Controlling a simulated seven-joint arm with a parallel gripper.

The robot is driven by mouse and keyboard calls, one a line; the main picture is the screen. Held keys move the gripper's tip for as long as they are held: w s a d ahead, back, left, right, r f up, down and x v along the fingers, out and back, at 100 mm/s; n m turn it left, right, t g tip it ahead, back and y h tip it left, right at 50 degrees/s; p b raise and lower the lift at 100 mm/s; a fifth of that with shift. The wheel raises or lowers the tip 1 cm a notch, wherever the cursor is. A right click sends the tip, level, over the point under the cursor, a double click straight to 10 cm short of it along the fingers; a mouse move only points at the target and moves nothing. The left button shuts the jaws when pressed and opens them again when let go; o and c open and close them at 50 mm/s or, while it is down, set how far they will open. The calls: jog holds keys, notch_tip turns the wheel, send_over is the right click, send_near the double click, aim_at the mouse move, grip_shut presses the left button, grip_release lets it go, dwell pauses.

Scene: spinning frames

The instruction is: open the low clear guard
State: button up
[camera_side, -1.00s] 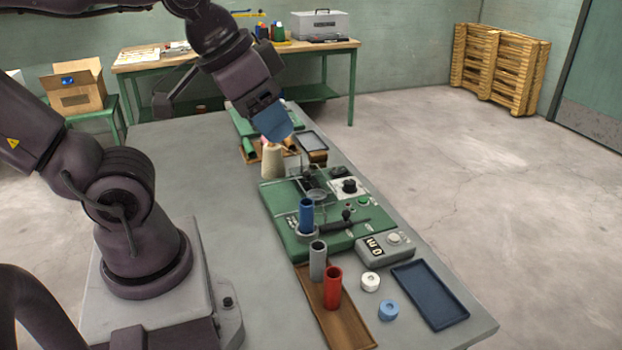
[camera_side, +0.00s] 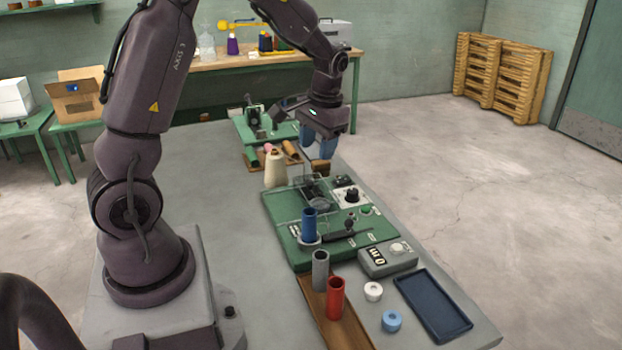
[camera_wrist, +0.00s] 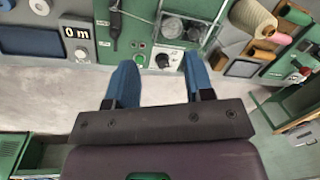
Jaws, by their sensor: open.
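The green spinning frame (camera_side: 283,228) lies on the grey table. The low clear guard (camera_side: 314,183) looks like a thin see-through pane over its back part, around a small round cup; its edges are faint, and I cannot tell its exact angle. My gripper (camera_side: 318,150) hangs beyond the back end of the frame with blue fingers pointing down, apart from the guard. In the wrist view my gripper (camera_wrist: 158,60) shows two blue fingers spread wide with nothing between them. The black knob (camera_wrist: 163,61) on its white plate lies just past the fingertips.
A blue tube (camera_side: 309,224) stands on the frame, with a black lever (camera_side: 348,233) beside it. A cream cone (camera_side: 275,170) stands at the back left. A counter box (camera_side: 387,259), grey tube (camera_side: 320,270), red tube (camera_side: 335,298) and blue tray (camera_side: 434,305) are nearer.

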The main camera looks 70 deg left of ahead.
send_near(311, 181)
jog(key=s+d+r, duration=0.1)
jog(key=d+r, duration=0.1)
jog(key=d, duration=0.1)
jog(key=w+a+r+y, duration=0.1)
jog(key=w, duration=0.1)
jog(key=x, duration=0.8)
jog(key=s+x, duration=0.1)
jog(key=x, duration=0.3)
jog(key=shift+a+f, duration=0.2)
jog(key=shift+a, duration=0.15)
jog(key=shift+c, duration=0.2)
